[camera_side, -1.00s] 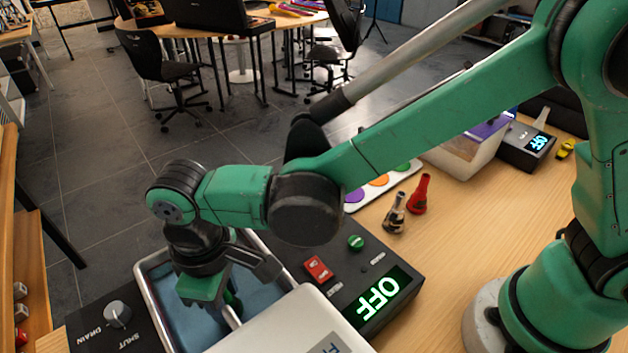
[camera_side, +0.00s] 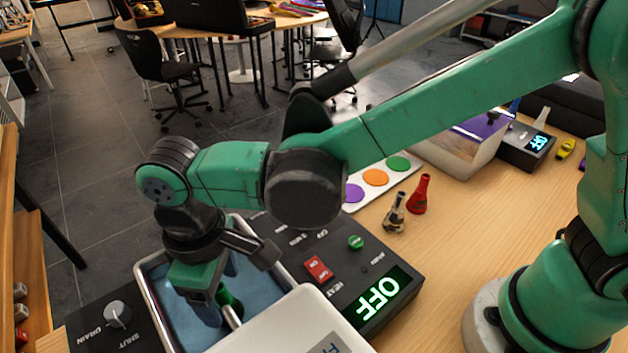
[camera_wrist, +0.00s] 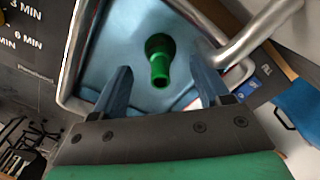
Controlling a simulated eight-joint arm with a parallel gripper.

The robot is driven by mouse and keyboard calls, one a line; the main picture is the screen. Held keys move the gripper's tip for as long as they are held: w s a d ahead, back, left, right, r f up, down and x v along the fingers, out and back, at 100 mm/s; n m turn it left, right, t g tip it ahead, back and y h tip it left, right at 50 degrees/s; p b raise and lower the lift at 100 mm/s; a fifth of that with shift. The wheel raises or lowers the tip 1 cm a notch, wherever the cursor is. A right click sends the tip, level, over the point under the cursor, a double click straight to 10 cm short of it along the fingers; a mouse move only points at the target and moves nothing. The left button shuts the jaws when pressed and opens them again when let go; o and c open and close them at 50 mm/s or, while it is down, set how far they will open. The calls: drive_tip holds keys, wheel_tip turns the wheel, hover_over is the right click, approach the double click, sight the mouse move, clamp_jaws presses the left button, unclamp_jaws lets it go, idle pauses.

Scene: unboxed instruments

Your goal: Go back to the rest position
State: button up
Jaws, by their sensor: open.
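My gripper (camera_wrist: 161,90) is open in the wrist view, its two blue fingers apart with nothing between them touching. A green flask-shaped piece (camera_wrist: 160,62) stands below and beyond the fingertips, inside a metal-rimmed basin (camera_wrist: 66,72) with a blue interior. In the side view my gripper (camera_side: 209,312) is over the basin (camera_side: 150,290), and the green piece (camera_side: 230,303) shows partly beside it.
A white lid-like panel (camera_side: 275,325) stands close in front of the basin. The black control box (camera_side: 330,250) reads OFF. A red piece (camera_side: 420,194) and a dark patterned piece (camera_side: 396,213) stand on the table (camera_side: 450,240). A clear tank (camera_side: 465,150) is further back.

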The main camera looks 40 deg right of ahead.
drive_tip(key=w+d+r+m+t+y, duration=0.1)
drive_tip(key=w+d+r+m+t, duration=0.2)
drive_tip(key=d+r, duration=0.6)
drive_tip(key=s+d+f+m+t, duration=0.1)
drive_tip(key=d+m+t, duration=0.1)
drive_tip(key=d, duration=0.6)
drive_tip(key=s+d+f+m+t+h, duration=0.1)
drive_tip(key=d+m, duration=0.3)
drive_tip(key=d, duration=0.5)
drive_tip(key=shift+s+d+t, duration=0.15)
drive_tip(key=shift+s+t, duration=0.45)
drive_tip(key=shift+s, duration=0.1)
